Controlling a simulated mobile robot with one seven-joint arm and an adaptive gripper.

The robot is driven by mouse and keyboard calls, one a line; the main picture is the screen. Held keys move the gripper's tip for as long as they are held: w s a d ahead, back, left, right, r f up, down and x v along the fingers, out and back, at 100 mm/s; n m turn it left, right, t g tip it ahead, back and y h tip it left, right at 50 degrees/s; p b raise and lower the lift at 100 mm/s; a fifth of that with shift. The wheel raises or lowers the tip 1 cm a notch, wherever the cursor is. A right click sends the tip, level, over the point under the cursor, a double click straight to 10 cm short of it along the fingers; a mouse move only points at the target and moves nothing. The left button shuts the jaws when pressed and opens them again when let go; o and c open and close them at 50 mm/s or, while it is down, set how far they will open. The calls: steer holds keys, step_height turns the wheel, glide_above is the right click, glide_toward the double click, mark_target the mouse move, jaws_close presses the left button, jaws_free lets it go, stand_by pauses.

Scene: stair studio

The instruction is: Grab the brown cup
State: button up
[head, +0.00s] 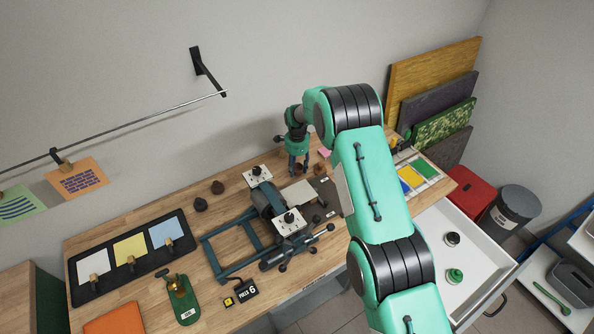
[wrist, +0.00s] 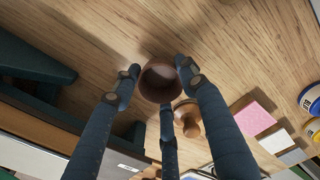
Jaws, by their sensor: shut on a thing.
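The brown cup (wrist: 152,92) is in the middle of the wrist view, its round dark opening facing the camera. My gripper (wrist: 160,78) has its dark blue fingers around the cup, two at its sides and one at its lower edge in the picture, and is shut on it. In the head view my gripper (head: 298,161) points down over the back part of the wooden workbench (head: 225,235). The cup is small and mostly hidden by the fingers there. I cannot tell whether it touches the bench.
A brown wooden knob-like piece (wrist: 188,118) stands close by the cup in the wrist view, with a pink pad (wrist: 253,118) to its right. A blue-grey press (head: 268,215) stands in front of my gripper. An open white drawer (head: 440,220) juts out at the right.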

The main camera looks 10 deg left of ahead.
step_height(320, 180, up, 8)
steer(key=shift+r+b, duration=0.2)
steer(key=shift+b, duration=0.1)
